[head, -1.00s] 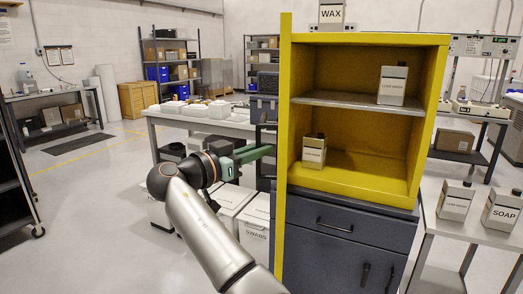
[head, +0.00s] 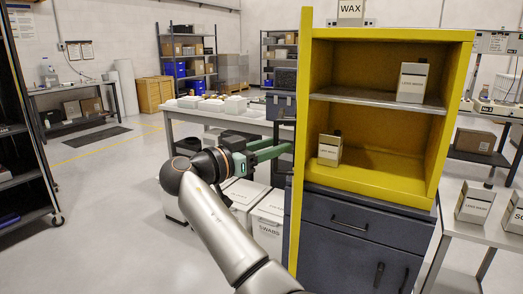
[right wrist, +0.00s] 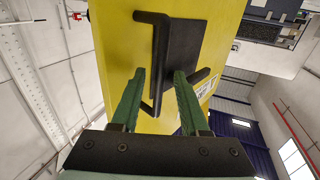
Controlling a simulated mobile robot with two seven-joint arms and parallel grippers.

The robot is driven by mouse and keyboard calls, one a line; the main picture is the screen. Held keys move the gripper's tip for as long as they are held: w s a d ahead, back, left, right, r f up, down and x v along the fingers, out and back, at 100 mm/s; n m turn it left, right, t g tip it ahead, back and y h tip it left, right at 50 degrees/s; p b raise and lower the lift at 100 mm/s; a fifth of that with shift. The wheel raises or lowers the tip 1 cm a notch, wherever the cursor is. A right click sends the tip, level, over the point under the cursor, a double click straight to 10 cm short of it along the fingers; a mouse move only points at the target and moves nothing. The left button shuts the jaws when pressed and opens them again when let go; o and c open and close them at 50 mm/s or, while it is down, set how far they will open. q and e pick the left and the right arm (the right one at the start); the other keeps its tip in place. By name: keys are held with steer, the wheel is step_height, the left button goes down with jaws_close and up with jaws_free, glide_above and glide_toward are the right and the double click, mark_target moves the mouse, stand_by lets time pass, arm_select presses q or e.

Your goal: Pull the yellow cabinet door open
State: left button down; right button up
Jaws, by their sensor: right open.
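The yellow cabinet (head: 390,37) stands right of centre in the head view with its shelves exposed. Its yellow door (head: 300,120) stands swung open at the left side, seen nearly edge-on. The door's outer face (right wrist: 112,40) fills the middle of the right wrist view and carries a black handle (right wrist: 158,58). My right gripper (head: 285,150) is at the door's outer side, left of it. In the wrist view the green fingers (right wrist: 158,76) are apart, with the handle's lower part between or just beyond them; I cannot tell whether they touch. My left gripper is not in view.
Two labelled bottles (head: 330,150) (head: 412,82) stand inside the cabinet, and a WAX container (head: 351,12) on top. A dark drawer unit (head: 350,235) is below. White boxes (head: 243,196) and a table (head: 215,119) stand behind my right arm.

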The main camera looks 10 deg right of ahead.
steer(key=v, duration=0.6)
steer(key=shift+a, duration=0.3)
steer(key=shift+s, duration=0.1)
